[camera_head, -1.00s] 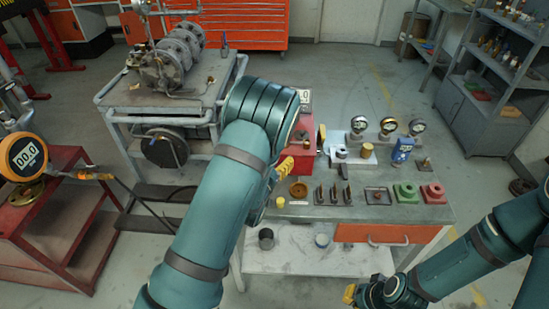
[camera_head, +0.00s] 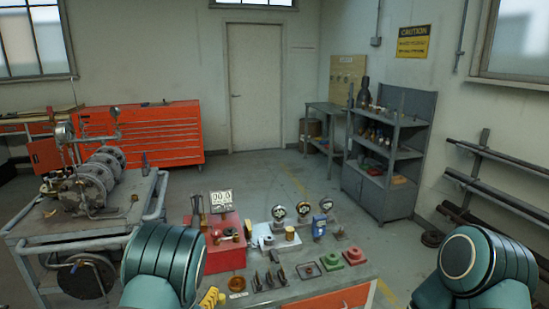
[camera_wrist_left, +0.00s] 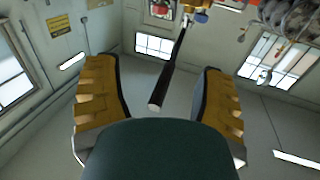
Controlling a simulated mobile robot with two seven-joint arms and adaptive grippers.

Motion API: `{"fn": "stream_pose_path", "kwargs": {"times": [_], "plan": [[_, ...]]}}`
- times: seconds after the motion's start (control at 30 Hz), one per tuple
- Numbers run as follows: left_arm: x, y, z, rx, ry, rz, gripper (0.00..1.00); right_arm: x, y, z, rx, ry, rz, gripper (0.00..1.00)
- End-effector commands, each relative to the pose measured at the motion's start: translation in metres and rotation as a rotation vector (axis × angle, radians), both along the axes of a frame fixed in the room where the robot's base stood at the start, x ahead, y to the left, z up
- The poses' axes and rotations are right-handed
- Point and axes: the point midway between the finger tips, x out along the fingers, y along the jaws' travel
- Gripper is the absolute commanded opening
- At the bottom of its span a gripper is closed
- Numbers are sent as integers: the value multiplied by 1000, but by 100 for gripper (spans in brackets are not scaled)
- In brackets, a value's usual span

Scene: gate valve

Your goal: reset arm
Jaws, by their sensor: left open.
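My left arm rises at the lower left of the head view. A yellow finger of my left gripper (camera_head: 212,298) shows beside the arm at the bottom edge, in front of the workbench; the rest is hidden. In the left wrist view the two yellow fingers of the left gripper (camera_wrist_left: 160,100) stand wide apart. A dark rod (camera_wrist_left: 170,75) shows between them in that picture; I cannot tell how far off it is. My right arm shows at the lower right of the head view, with its gripper out of view. The valve assembly (camera_head: 95,185) sits on a grey cart at left.
The workbench (camera_head: 345,275) holds a red box (camera_head: 226,257), several gauges (camera_head: 303,210), a green block (camera_head: 331,262) and a red block (camera_head: 354,255). A grey shelf (camera_head: 400,150) stands at the back right and an orange cabinet (camera_head: 150,135) at the back left.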

Motion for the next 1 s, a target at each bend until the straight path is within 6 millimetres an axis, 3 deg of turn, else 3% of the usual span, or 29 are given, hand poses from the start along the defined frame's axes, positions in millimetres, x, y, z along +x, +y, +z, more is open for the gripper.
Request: {"fn": "stream_pose_path", "kwargs": {"times": [0.03, 0.27, 0.37, 0.5, 0.6, 0.73, 0.83, 1.0], "plan": [[0, 0, 0, 0, 0, 0, 70, 0, 0, 0, 0, 0, 0, 0], [-49, -2, -92, -119, 423, 74, 70, 0, 0, 0, 0, 0, 0, 0], [-82, -14, -126, -178, 627, 77, 70, 0, 0, 0, 0, 0, 0, 0], [-145, -46, -164, -273, 948, 34, 70, 0, 0, 0, 0, 0, 0, 0], [-190, -72, -174, -327, 1149, -25, 70, 0, 0, 0, 0, 0, 0, 0], [-233, -96, -173, -370, 1329, -103, 70, 0, 0, 0, 0, 0, 0, 0], [-251, -106, -170, -386, 1404, -142, 70, 0, 0, 0, 0, 0, 0, 0], [-260, -111, -168, -390, 1437, -161, 70, 0, 0, 0, 0, 0, 0, 0]]}}
